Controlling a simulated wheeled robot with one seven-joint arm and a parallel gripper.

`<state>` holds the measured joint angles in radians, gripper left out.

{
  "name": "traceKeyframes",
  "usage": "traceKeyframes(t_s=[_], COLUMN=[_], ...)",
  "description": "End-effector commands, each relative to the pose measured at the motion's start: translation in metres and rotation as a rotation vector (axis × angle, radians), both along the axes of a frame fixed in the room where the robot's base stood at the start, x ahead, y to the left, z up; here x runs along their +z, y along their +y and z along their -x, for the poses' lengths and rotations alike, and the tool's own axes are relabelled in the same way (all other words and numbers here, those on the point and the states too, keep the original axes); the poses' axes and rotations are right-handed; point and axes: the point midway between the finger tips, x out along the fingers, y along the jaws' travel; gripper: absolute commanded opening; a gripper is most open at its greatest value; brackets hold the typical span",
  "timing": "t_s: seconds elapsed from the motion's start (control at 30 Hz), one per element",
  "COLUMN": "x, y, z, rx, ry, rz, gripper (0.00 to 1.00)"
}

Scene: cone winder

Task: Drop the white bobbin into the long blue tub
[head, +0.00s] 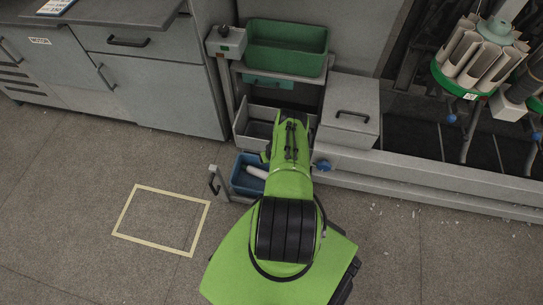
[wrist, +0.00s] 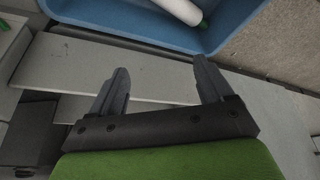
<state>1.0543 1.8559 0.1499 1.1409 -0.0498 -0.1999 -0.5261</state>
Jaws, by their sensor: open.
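The white bobbin (head: 256,172) lies in the blue tub (head: 240,183), low on the cart, partly hidden by my arm in the head view. In the wrist view the white bobbin (wrist: 178,10) rests on the floor of the blue tub (wrist: 150,38) at the top of the picture, with a small green part at its end. My gripper (wrist: 158,80) is open and empty in the wrist view, apart from the bobbin, with the tub's near wall beyond its fingertips. In the head view my own arm hides the gripper.
A grey bin (head: 257,128) and a green tub (head: 288,45) stand on higher shelves. A grey box with a black handle (head: 350,112) is to the right. The taped rectangle (head: 163,220) on the floor is empty. Grey cabinets (head: 135,65) stand at the left.

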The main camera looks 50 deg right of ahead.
Motion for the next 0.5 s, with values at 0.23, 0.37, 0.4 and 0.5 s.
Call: traceKeyframes(t_s=[0.23, 0.37, 0.4, 0.5], x=[0.065, 0.099, 0.108, 0.128], y=[0.012, 0.020, 0.022, 0.027], z=[0.019, 0.031, 0.034, 0.041], rx=[0.001, 0.000, 0.000, -0.001], ry=[0.001, 0.000, 0.001, 0.000], rz=[0.000, 0.000, 0.000, 0.000], gripper=[0.80, 0.80, 0.80, 0.80])
